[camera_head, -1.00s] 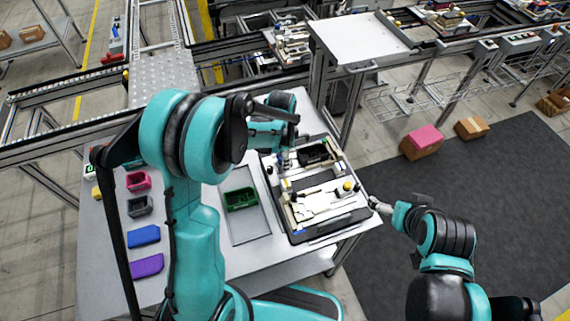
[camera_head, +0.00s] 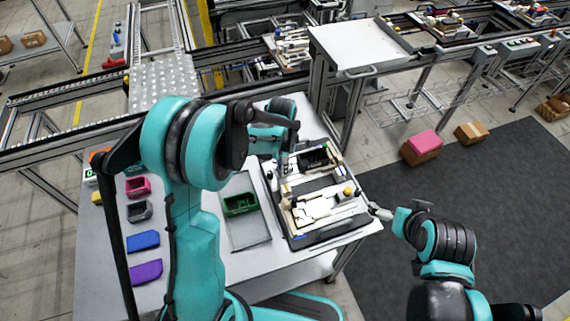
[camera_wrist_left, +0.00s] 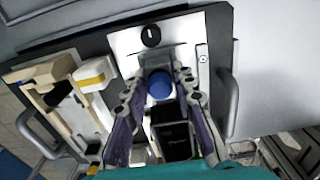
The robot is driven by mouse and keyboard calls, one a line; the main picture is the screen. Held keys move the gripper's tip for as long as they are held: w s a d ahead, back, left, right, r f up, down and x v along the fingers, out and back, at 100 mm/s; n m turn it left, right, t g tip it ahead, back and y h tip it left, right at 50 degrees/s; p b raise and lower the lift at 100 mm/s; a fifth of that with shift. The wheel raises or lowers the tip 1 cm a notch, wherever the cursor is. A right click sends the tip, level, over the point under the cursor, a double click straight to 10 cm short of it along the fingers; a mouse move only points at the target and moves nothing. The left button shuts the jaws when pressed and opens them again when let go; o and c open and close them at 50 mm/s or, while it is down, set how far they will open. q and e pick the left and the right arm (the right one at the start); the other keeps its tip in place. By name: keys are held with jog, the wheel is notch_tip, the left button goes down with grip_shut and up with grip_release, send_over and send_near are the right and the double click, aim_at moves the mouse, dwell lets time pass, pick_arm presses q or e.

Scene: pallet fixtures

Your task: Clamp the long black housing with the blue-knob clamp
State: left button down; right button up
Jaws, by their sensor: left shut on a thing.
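The blue knob (camera_wrist_left: 159,86) of the clamp shows between the fingers of my left gripper (camera_wrist_left: 158,84) in the left wrist view. The fingers are closed in on it from both sides. A black block (camera_wrist_left: 173,132), which looks like the housing, lies just below the knob, partly hidden by the fingers. In the head view my left gripper (camera_head: 283,176) reaches down at the left side of the pallet fixture (camera_head: 322,236); the knob is hidden there. My right gripper (camera_head: 378,212) is off the fixture's right edge, too small to tell its opening.
A green bin (camera_head: 239,204) stands in a grey tray left of the fixture. Pink (camera_head: 138,187), grey, blue (camera_head: 143,241) and purple bins line the table's left side. A yellow-topped clamp (camera_wrist_left: 93,74) sits beside the blue knob's plate. The floor right of the table is clear near my right arm.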

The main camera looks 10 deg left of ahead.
pick_arm(q)
jog(key=shift+w+d, duration=0.1)
jog(key=shift+d, duration=0.1)
jog(key=shift+w+d, duration=0.6)
jog(key=shift+d, duration=0.3)
jog(key=c, duration=1.4)
grip_release()
jog(key=shift+a, duration=0.1)
jog(key=shift+r, duration=0.1)
jog(key=shift+r+p, duration=2.55)
jog(key=shift+r, duration=1.4)
